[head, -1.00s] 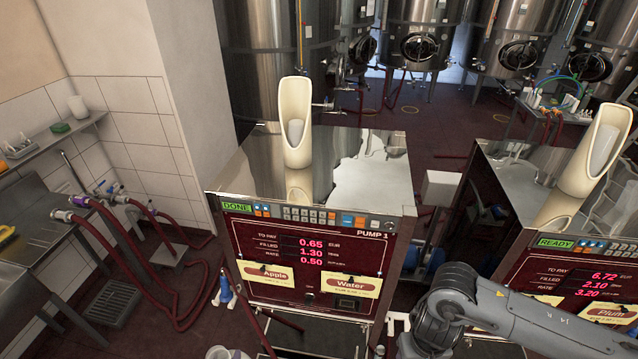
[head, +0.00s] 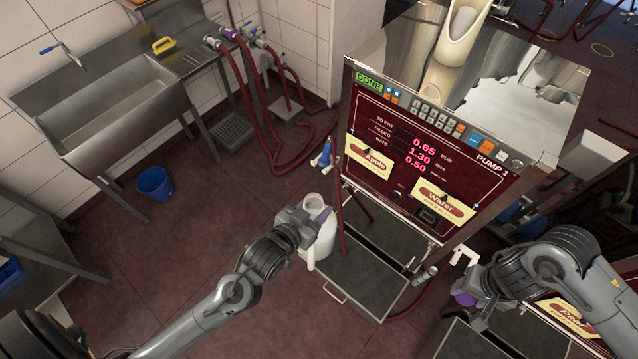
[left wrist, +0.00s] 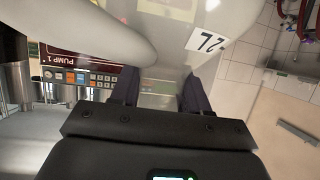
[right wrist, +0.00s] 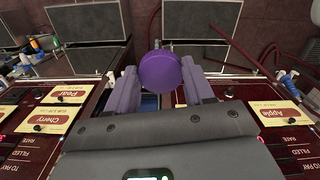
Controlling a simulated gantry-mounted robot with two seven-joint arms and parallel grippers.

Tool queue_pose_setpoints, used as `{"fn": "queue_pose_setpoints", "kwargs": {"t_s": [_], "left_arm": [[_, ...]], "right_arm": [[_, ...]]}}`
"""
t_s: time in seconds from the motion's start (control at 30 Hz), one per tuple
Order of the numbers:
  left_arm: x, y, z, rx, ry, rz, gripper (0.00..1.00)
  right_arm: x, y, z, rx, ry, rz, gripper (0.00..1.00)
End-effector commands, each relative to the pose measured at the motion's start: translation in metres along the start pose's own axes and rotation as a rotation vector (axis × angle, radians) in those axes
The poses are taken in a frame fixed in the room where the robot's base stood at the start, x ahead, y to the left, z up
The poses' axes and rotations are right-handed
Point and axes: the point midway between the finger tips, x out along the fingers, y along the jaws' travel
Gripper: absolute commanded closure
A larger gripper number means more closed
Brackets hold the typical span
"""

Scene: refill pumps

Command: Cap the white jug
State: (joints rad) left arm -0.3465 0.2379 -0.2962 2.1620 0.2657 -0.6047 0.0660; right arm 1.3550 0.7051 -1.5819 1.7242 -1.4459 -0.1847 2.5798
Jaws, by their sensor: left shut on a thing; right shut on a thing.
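The white jug (head: 326,240) is in front of Pump 1, by the black tray below it. My left gripper (head: 308,220) is shut on the jug at its upper part; the exact grip is partly hidden. The jug's white body, with a number label, fills the top of the left wrist view (left wrist: 165,40). My right gripper (right wrist: 162,92) is shut on a round purple cap (right wrist: 160,72). The cap also shows in the head view (head: 463,298), to the right of the jug and apart from it.
Pump 1 (head: 400,150) reads DONE. A blue nozzle (head: 322,155) and red hose hang at its left. A white bent pipe (head: 464,256) stands near my right gripper. A blue bucket (head: 155,183) and a sink (head: 115,105) are at the left. The floor left of the jug is open.

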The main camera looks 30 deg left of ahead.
Motion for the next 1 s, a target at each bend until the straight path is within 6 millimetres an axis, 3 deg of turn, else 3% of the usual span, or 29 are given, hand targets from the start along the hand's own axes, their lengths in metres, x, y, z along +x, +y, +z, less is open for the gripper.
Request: {"fn": "queue_pose_setpoints", "kwargs": {"t_s": [0.03, 0.5, 1.0], "left_arm": [[-0.002, 0.006, -0.01, 0.011, 0.014, 0.025, 1.0], [-0.01, 0.08, -0.063, 0.144, 0.016, 0.339, 1.0], [-0.017, 0.13, -0.095, 0.226, 0.012, 0.548, 1.0]], "right_arm": [[-0.001, 0.0, 0.0, 0.0, 0.0, 0.0, 0.76], [-0.001, 0.0, 0.0, 0.0, 0.0, 0.0, 0.76], [-0.001, 0.0, 0.0, 0.0, 0.0, 0.0, 0.76]]}}
